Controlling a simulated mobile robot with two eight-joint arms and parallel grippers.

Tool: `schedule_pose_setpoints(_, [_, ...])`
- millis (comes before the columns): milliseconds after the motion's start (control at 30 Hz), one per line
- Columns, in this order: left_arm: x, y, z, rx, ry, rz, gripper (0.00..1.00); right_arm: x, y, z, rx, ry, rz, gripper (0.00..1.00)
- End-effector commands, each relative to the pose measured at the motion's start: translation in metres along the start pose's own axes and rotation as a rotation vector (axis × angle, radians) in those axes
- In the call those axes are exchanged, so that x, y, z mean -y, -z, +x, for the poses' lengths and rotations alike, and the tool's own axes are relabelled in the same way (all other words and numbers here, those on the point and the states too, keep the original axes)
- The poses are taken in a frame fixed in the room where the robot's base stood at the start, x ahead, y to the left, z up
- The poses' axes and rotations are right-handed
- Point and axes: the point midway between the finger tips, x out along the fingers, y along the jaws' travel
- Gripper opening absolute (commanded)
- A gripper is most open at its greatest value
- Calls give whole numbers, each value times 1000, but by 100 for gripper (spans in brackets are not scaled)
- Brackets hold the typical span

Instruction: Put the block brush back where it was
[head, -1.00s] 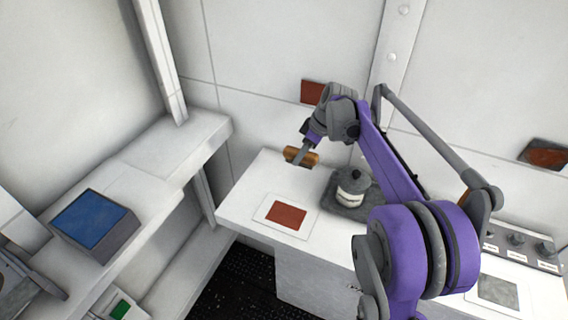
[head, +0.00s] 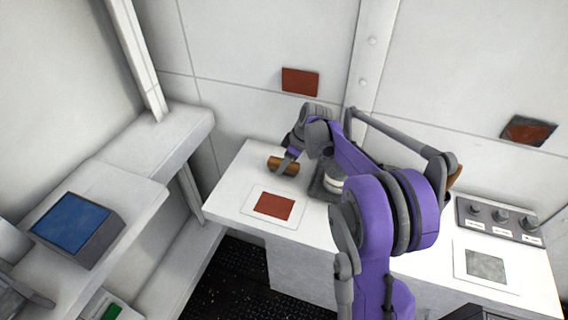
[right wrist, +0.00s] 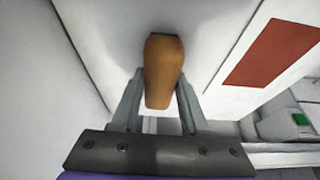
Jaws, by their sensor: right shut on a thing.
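The block brush, with a brown wooden body (head: 284,166), is over the back left part of the white worktop (head: 228,194). My right gripper (head: 287,168) is shut on it. In the right wrist view the brush's wooden body (right wrist: 163,70) sits between the two fingers of my right gripper (right wrist: 158,98). Whether the brush touches the worktop cannot be told; its underside is hidden. My left gripper is not in view.
A white plate with a red-brown rectangle (head: 274,205) lies in front of the brush. A dark tray with a white round item (head: 333,184) is to the right, partly behind my arm. A knob panel (head: 500,219) and grey square (head: 485,265) are farther right. A blue-topped box (head: 72,222) stands on the left shelf.

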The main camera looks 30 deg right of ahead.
Motion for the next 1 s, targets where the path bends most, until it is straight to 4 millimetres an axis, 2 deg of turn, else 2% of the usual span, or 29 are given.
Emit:
schedule_pose_setpoints(267, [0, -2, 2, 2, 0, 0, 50, 0, -1, 3, 0, 0, 0, 0])
schedule_pose_setpoints(300, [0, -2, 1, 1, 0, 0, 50, 0, -1, 2, 0, 0, 0, 52])
schedule_pose_setpoints(433, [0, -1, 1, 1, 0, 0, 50, 0, 0, 1, 0, 0, 0, 75])
schedule_pose_setpoints(767, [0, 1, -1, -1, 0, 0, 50, 0, 1, -2, -1, 0, 0, 75])
schedule_pose_setpoints(867, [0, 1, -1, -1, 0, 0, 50, 0, 1, -11, 0, -1, 1, 75])
schedule_pose_setpoints(1000, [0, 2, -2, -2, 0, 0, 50, 0, 0, -37, 0, -1, 2, 75])
